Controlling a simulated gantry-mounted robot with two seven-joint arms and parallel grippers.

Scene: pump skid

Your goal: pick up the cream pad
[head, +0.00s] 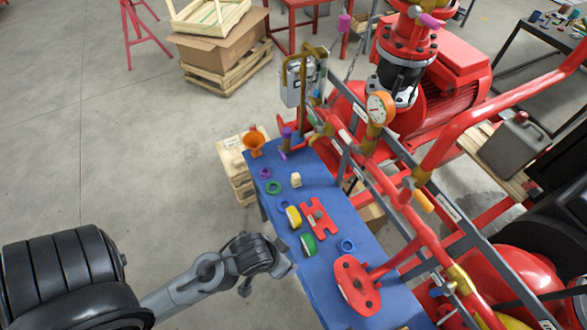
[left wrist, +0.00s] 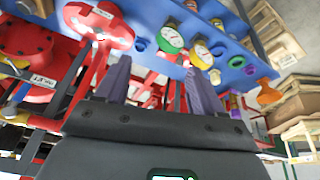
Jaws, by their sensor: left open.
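The small cream pad (head: 296,180) stands on the blue bench top (head: 320,187), right of a green ring. In the left wrist view the cream pad (left wrist: 214,76) shows beyond the yellow-rimmed round piece. My left gripper (head: 268,281) is at the bench's near left edge, well short of the pad, with nothing between its fingers. In the left wrist view its two dark fingers (left wrist: 156,68) are spread apart. My right gripper is in neither view.
Between gripper and pad are a yellow round piece (head: 293,217), a green round piece (head: 307,244) and a red plate (head: 320,219). A green ring (head: 273,188) and an orange funnel (head: 253,143) are at the far end. Red pump pipework (head: 403,200) borders the right side. Floor left is open.

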